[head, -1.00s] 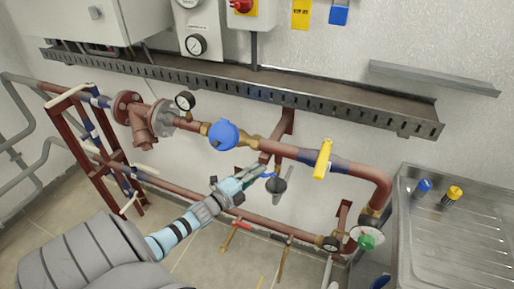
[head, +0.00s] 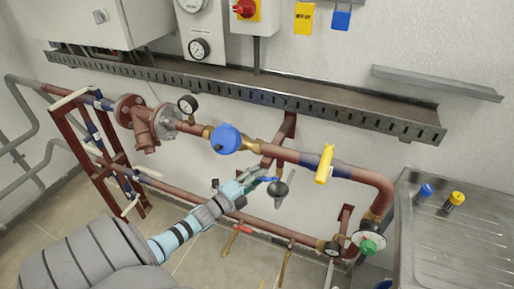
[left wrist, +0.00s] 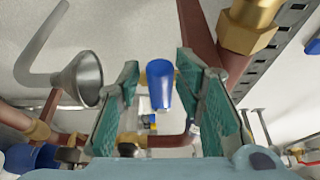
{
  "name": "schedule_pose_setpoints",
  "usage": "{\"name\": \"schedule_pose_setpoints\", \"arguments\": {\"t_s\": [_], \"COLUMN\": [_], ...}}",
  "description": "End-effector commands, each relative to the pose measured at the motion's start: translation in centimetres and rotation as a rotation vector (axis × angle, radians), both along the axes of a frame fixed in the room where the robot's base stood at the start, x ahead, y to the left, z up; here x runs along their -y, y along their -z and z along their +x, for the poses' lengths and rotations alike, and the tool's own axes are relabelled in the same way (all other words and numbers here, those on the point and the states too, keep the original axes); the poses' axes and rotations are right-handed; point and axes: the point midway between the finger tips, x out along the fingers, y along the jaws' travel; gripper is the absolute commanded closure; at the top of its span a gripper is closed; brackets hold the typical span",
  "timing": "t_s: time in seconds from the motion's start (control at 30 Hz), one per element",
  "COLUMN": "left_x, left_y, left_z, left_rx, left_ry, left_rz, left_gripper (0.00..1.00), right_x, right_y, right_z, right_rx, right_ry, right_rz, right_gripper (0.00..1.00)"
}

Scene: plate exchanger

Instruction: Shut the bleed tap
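The bleed tap's small blue lever (head: 268,180) is below the upper copper-coloured pipe, close to a dark grey funnel (head: 279,189). In the left wrist view the blue lever (left wrist: 159,84) stands between my finger pads, with visible space on both sides. My left gripper (head: 257,177) reaches in from the lower left, its fingertips at the lever and partly covering it. It is open, with green pads apart in the left wrist view (left wrist: 158,70). The tap's body is mostly hidden. My right gripper is not in view.
A blue round-capped fitting (head: 227,139) and a yellow lever (head: 325,164) are on the upper pipe (head: 280,154). A perforated tray (head: 240,93) runs above. A lower pipe (head: 262,226) with red-handled fittings runs beneath. A metal sink (head: 450,240) stands at right.

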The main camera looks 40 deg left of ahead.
Motion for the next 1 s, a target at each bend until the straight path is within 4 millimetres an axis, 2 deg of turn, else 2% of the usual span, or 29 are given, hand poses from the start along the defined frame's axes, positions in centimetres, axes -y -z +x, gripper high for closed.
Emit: {"name": "schedule_pose_setpoints", "arguments": {"t_s": [0.13,0.3,0.47,1.0], "left_x": [-0.1,-0.3,-0.4,-0.5], "left_y": [0.0,0.1,0.1,0.0], "left_z": [-1.5,-5.1,-7.4,-7.8], "left_rx": [0.001,-0.004,-0.003,-0.001], "left_ry": [0.003,0.003,0.002,0.000], "left_rz": [0.001,0.000,0.000,0.000], "left_gripper": [0.62,0.62,0.62,0.62], "right_x": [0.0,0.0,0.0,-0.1], "right_y": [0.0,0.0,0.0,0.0], "right_z": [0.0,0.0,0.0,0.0], "right_rx": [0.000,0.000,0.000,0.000], "right_ry": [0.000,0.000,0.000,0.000], "right_rz": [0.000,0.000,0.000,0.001], "right_gripper": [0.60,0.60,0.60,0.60]}}
